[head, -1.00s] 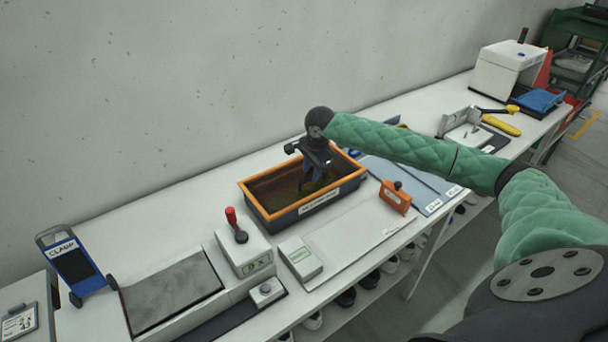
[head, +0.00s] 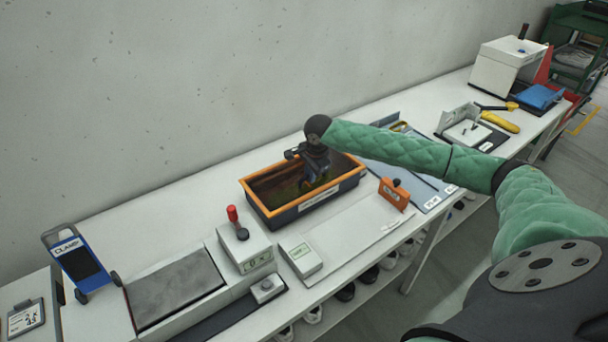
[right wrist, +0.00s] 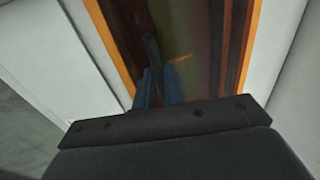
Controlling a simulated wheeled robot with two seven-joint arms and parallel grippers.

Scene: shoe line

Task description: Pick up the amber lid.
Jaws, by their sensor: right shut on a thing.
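The orange-rimmed dark bin (head: 263,219) stands on the bench. What I take for the amber lid (head: 280,187) is the see-through brownish panel within its rim; its edges are hard to tell. My right gripper (head: 309,184) points down into the bin. In the right wrist view the blue fingers of the right gripper (right wrist: 158,75) are close together around a thin dark upright part, which looks like the lid's handle. The brownish panel of the amber lid (right wrist: 208,60) spreads around it, inside the orange rim. The exact grip is partly hidden. My left gripper is out of view.
An orange block with a black knob (head: 394,194) stands right of the bin. A white box with a red-topped lever (head: 243,247) and a small white box (head: 300,256) are in front. The wall (head: 200,80) is close behind.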

